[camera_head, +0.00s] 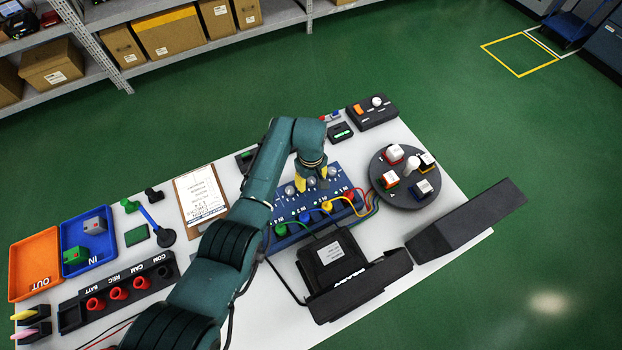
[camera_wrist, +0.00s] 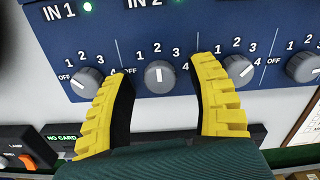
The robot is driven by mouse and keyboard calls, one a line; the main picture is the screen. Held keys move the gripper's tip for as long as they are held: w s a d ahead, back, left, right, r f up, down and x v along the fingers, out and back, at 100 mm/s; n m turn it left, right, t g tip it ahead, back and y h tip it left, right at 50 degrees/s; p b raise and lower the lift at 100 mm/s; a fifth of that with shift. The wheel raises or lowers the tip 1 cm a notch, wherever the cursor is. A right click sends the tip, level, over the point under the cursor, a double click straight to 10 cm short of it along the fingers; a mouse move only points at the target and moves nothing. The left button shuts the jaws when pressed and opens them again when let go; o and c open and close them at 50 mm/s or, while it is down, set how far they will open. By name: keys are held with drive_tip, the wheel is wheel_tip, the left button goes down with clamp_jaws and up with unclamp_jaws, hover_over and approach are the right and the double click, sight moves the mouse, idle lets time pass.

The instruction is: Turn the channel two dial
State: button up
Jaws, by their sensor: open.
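The blue channel panel (camera_head: 283,213) stands on the white table, with a row of grey dials along it. In the wrist view the dial below the IN 2 label (camera_wrist: 159,77) has a white mark that points straight up, towards the 2. My gripper (camera_head: 312,185) is over the dial row, its yellow fingers spread. In the wrist view my gripper (camera_wrist: 163,71) has one finger on each side of the IN 2 dial, with gaps visible between. The left finger partly covers the space beside the IN 1 dial (camera_wrist: 86,83). The right finger is near the third dial (camera_wrist: 239,70).
Coloured plugs and cables (camera_head: 328,206) are on the panel's near side. A round dark turntable (camera_head: 390,168) with several blocks stands to its right. A black device (camera_head: 345,272) sits in front. A clipboard (camera_head: 201,195) lies to the left.

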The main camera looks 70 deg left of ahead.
clamp_jaws()
drive_tip(key=shift+m, duration=0.4)
drive_tip(key=m, duration=0.2)
drive_tip(key=shift+m+p, duration=0.3)
drive_tip(key=shift+p, duration=0.1)
drive_tip(key=shift+f+m, duration=0.1)
drive_tip(key=shift+m, duration=2.1)
unclamp_jaws()
drive_tip(key=shift+p, duration=0.3)
